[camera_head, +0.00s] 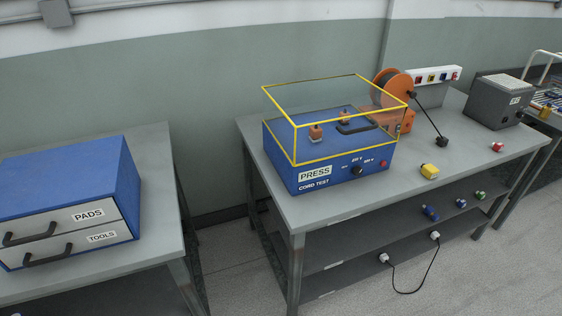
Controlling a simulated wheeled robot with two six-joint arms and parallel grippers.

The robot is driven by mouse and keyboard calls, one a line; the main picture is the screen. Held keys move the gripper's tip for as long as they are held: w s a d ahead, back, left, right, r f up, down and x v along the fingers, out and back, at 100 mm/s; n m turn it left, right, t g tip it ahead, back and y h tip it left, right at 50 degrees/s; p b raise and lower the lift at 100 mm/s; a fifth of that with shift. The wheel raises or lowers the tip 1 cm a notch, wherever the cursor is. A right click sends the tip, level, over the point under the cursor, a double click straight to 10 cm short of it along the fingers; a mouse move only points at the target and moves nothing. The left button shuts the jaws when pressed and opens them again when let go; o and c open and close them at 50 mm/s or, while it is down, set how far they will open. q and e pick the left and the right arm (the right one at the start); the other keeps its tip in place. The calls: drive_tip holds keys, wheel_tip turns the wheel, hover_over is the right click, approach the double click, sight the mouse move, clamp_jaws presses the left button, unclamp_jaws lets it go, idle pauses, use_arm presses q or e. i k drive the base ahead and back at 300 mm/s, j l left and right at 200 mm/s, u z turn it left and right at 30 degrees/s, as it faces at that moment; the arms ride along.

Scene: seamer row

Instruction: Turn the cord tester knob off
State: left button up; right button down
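The cord tester (330,165) is a blue box labelled "PRESS" and "CORD TEST" on the grey workbench in the middle of the head view. A clear cover with yellow edges (335,118) stands over its top. A black knob (357,171) is on its front face, right of the labels, with small white markings around it. The pointer direction is too small to tell. A small red button or lamp (383,163) sits right of the knob. Neither of my grippers is in view.
An orange cord reel (394,88) stands behind the tester, and a yellow plug (429,171) lies to its right. A grey box (497,101) is at the bench's far right. A blue drawer cabinet (70,190) stands on the left table. A floor gap separates the tables.

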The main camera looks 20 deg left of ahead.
sight(357, 170)
drive_tip(key=i+l+u, duration=0.15)
drive_tip(key=u, duration=0.3)
drive_tip(key=i+l+u, duration=0.15)
drive_tip(key=l+u, duration=0.25)
drive_tip(key=i+l+u, duration=0.1)
drive_tip(key=l+u, duration=0.2)
drive_tip(key=u, duration=0.15)
drive_tip(key=l+u, duration=0.3)
drive_tip(key=u, duration=0.15)
drive_tip(key=l+u, duration=0.45)
drive_tip(key=j, duration=0.1)
